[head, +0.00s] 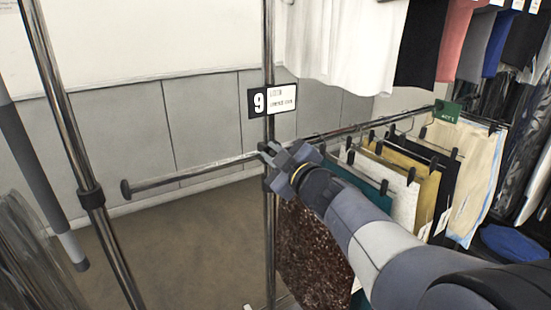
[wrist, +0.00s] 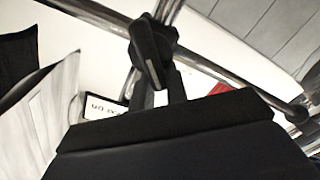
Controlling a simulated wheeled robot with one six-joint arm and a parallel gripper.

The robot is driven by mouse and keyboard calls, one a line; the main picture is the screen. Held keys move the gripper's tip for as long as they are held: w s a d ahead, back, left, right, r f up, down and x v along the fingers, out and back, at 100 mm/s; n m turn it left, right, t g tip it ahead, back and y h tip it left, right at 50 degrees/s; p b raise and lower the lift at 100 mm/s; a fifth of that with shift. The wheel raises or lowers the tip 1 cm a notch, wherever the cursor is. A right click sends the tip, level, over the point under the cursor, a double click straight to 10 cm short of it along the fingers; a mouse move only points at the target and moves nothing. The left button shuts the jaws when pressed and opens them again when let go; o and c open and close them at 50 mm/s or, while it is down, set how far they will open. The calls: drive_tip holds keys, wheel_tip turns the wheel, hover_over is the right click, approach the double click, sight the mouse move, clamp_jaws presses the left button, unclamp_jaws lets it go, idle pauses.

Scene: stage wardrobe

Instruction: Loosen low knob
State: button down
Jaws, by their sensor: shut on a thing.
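The low knob is a dark, elongated piece on a black clamp, seen in the wrist view (wrist: 150,52). The clamp sits where a chrome upright (head: 269,215) meets the low horizontal rail (head: 195,174). My gripper (head: 278,163) reaches in from the right and is at this joint in the head view, covering most of the knob and clamp. In the wrist view my gripper's two dark fingers (wrist: 160,92) stand on either side of the knob's lower end and are shut on it.
A number 9 sign (head: 271,100) hangs on the upright just above my gripper. Clothes on clip hangers (head: 400,185) crowd the right side, near my arm. A second chrome upright (head: 80,150) stands at left. Bare floor (head: 180,250) lies between the uprights.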

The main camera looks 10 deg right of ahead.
drive_tip(key=shift+s+a+f+n+b, duration=0.1)
drive_tip(key=shift+f+n+b, duration=0.35)
drive_tip(key=shift+n+b, duration=0.8)
drive_tip(key=shift+w+a+f+n+b, duration=0.1)
drive_tip(key=shift+f+n+b, duration=0.4)
drive_tip(key=shift+n, duration=1.3)
drive_tip(key=shift+s+f+n+b, duration=0.1)
drive_tip(key=shift+f+n+b, duration=0.3)
drive_tip(key=shift+n+b, duration=0.85)
drive_tip(key=shift+n+p, duration=0.3)
drive_tip(key=shift+n, duration=0.1)
drive_tip(key=shift+r, duration=0.1)
drive_tip(key=c, duration=1.3)
unclamp_jaws()
drive_tip(key=shift+d, duration=0.15)
drive_tip(key=shift+c, duration=0.2)
drive_tip(key=shift+r, duration=0.1)
